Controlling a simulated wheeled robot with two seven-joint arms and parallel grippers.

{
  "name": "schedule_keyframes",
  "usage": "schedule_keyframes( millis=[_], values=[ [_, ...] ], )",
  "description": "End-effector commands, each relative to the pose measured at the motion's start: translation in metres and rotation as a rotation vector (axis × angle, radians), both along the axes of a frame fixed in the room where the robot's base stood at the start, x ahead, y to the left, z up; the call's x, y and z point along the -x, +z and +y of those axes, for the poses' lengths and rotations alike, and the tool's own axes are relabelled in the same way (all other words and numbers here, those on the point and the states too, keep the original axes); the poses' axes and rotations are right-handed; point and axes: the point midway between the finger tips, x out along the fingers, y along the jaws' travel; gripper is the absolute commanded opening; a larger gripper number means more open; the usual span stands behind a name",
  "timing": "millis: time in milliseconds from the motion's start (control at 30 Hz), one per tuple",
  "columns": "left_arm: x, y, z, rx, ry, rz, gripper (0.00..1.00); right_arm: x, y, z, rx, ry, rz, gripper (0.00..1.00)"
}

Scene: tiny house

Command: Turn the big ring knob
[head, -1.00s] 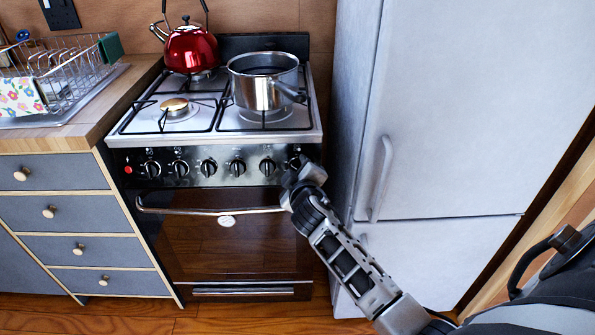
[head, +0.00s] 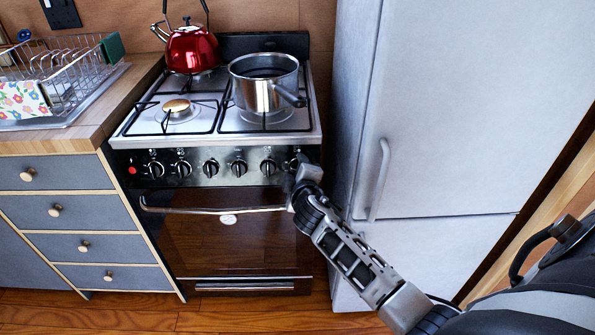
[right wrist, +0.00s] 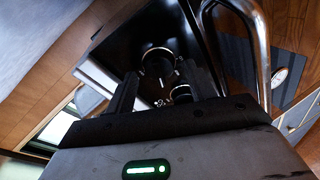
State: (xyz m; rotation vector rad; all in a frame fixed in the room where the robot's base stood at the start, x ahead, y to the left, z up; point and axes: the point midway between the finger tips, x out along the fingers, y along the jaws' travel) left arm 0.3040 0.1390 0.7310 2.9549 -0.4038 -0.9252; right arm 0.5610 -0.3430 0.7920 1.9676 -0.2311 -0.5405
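The stove has a dark front panel (head: 222,176) with a row of round black knobs. My right gripper (head: 297,167) is at the rightmost knob (head: 293,164) in the head view and hides part of it. In the right wrist view, a round knob with a bright rim (right wrist: 158,60) shows in the gap between the two dark fingers of the right gripper (right wrist: 159,82). The fingers stand apart, with the knob between or just beyond their tips; I cannot tell if they touch it. No knob label is readable. My left gripper is not in view.
The oven door handle (head: 212,210) runs just below the knobs. A steel pot (head: 262,92) and red kettle (head: 188,50) stand on the hob. The fridge (head: 450,110) stands close on the right; drawers (head: 60,212) are on the left.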

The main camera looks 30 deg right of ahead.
Motion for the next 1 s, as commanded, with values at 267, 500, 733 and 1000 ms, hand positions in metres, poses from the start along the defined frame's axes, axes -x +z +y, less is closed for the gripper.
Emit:
schedule_keyframes(
  millis=[267, 500, 733, 1000],
  values=[
    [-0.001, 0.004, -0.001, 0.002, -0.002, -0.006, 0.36, 0.004, 0.001, 0.002, -0.001, 0.0, 0.0, 0.55],
    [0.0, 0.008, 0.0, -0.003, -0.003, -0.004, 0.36, 0.039, 0.011, 0.018, -0.004, 0.0, 0.001, 0.55],
    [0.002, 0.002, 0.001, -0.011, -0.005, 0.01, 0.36, 0.09, 0.026, 0.04, -0.004, 0.0, 0.001, 0.55],
    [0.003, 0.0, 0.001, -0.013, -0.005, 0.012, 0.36, 0.13, 0.039, 0.058, -0.003, 0.0, 0.001, 0.55]
  ],
)
